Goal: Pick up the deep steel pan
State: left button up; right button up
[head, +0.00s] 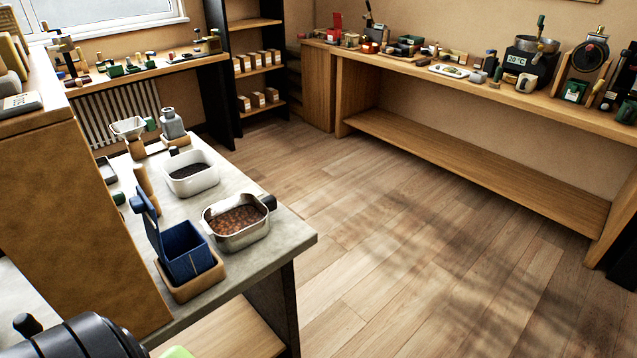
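A deep steel pan (243,241) stands near the corner of the grey-topped counter at the left, with brown bean-like contents inside. A dark knob or handle (268,202) shows at its right rim. Another steel pan or bowl (537,44) sits on a dark scale on the far right bench. Neither of my grippers shows in the head view. A black rounded part at the lower left may be my arm, but no fingers show there.
Beside the pan are a blue bin (185,255) on a wooden base and a white tub (193,180) with dark contents. The grey counter (285,240) is bare to the pan's right. A tall wooden cabinet (75,215) blocks the near left. The floor (410,240) is clear.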

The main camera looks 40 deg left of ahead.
aim_at(235, 223)
jog(key=i+l+u, duration=0.1)
jog(key=i+u, duration=0.15)
jog(key=i, duration=0.2)
jog(key=i+l+u, duration=0.15)
jog(key=i+u, duration=0.15)
jog(key=i, duration=0.15)
jog(key=i+l+u, duration=0.25)
jog(key=i, duration=0.15)
